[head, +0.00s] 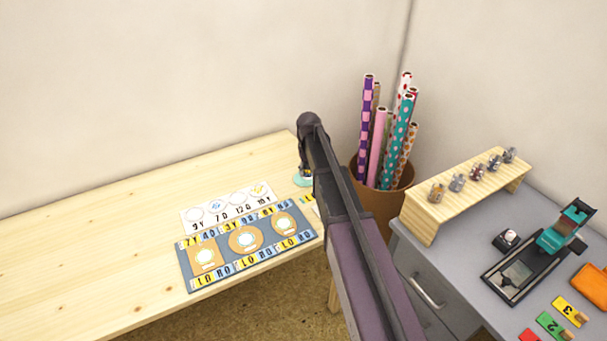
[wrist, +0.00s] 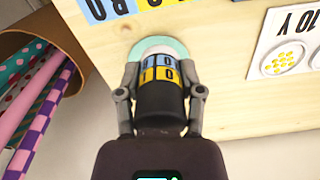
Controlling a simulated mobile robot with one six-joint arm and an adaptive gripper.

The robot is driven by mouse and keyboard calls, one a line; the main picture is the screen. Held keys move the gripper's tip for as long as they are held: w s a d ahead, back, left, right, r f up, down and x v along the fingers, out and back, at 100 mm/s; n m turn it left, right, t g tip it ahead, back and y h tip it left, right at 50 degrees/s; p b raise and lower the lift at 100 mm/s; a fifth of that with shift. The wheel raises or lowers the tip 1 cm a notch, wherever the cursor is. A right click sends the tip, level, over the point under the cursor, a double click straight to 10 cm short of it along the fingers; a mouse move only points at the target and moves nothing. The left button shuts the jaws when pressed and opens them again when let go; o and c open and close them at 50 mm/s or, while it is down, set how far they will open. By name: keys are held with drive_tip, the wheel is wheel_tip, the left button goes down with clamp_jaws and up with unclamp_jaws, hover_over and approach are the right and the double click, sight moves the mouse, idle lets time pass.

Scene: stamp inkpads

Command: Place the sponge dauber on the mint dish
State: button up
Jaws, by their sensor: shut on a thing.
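The sponge dauber (wrist: 159,98) has a dark body, a band of blue and yellow letter labels and a pale end. My gripper (wrist: 160,80) is shut on its sides in the wrist view. The dauber's pale end points at the mint dish (wrist: 137,48), a round pale green disc on the wooden table. The end overlaps the dish in this view; I cannot tell whether they touch. In the head view the mint dish (head: 301,182) shows at the table's right end, partly hidden by my arm. The dauber is hard to make out there.
A blue lettered mat (head: 213,278) with several round pads and a white card (head: 222,212) lie left of the dish. A brown bin (head: 392,207) of patterned rolls stands beyond the table's right edge. A grey cabinet (head: 470,262) stands at right. The table's left is clear.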

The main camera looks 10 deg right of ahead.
sight(305, 172)
drive_tip(key=w, duration=0.3)
drive_tip(key=shift+w+a+f, duration=0.1)
drive_tip(key=shift+w+f, duration=0.05)
drive_tip(key=shift+w, duration=0.2)
drive_tip(key=shift+f+b, duration=1.8)
drive_tip(key=shift+b, duration=0.05)
drive_tip(key=shift+f, duration=0.1)
drive_tip(key=o, duration=1)
